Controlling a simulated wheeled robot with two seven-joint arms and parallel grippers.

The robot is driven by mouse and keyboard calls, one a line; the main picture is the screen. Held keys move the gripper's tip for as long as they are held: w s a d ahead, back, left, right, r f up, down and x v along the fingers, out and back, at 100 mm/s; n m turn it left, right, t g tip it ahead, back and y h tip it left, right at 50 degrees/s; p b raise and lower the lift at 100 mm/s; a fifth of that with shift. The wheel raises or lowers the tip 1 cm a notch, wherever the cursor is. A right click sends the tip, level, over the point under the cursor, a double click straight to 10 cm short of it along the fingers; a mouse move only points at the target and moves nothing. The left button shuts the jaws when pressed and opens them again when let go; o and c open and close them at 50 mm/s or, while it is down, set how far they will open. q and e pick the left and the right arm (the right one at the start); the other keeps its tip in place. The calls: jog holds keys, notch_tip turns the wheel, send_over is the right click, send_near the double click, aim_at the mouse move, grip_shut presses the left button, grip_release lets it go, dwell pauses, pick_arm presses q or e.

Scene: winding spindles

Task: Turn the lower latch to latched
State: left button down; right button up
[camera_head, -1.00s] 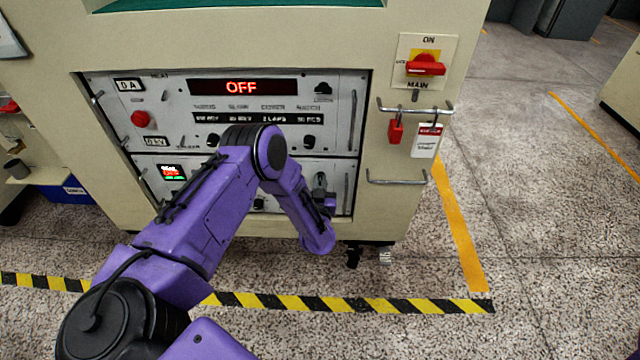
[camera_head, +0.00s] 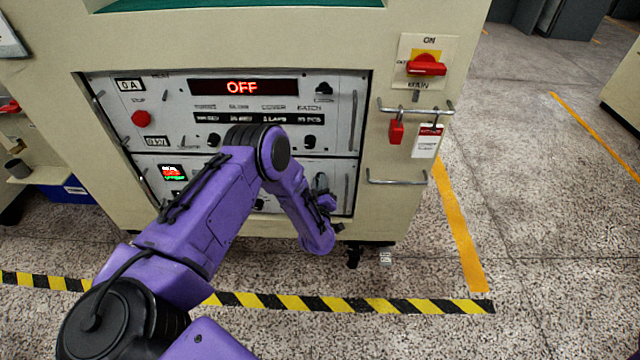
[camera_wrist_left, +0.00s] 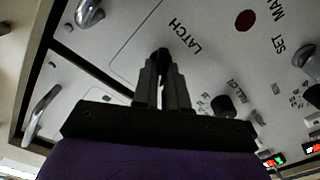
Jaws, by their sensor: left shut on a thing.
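My left gripper (camera_head: 321,184) is at the right side of the lower panel (camera_head: 340,172) of the machine. In the left wrist view its fingers (camera_wrist_left: 163,68) are close together, shut on the dark lower latch (camera_wrist_left: 163,54), beside the printed word LATCH. The fingers hide most of the latch, so I cannot tell its exact angle. In the head view my arm covers the middle of the lower panel. My right gripper is not in view.
The upper panel (camera_head: 250,140) has a red OFF display (camera_head: 243,87), a red stop button (camera_head: 141,118) and black knobs. Metal handles (camera_head: 347,188) stand out near the gripper. A red main switch (camera_head: 426,68) and padlock (camera_head: 396,131) are to the right.

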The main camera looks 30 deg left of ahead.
pick_arm(q)
jog(key=n, duration=0.3)
jog(key=n+b, duration=0.1)
jog(key=n, duration=0.7)
jog(key=shift+s+f, duration=0.1)
jog(key=shift+f, duration=0.15)
dwell(0.3)
jog(key=c, duration=1.2)
grip_release()
jog(key=shift+o, duration=0.2)
jog(key=p+v, duration=0.2)
jog(key=v, duration=0.8)
jog(key=shift+s, duration=0.2)
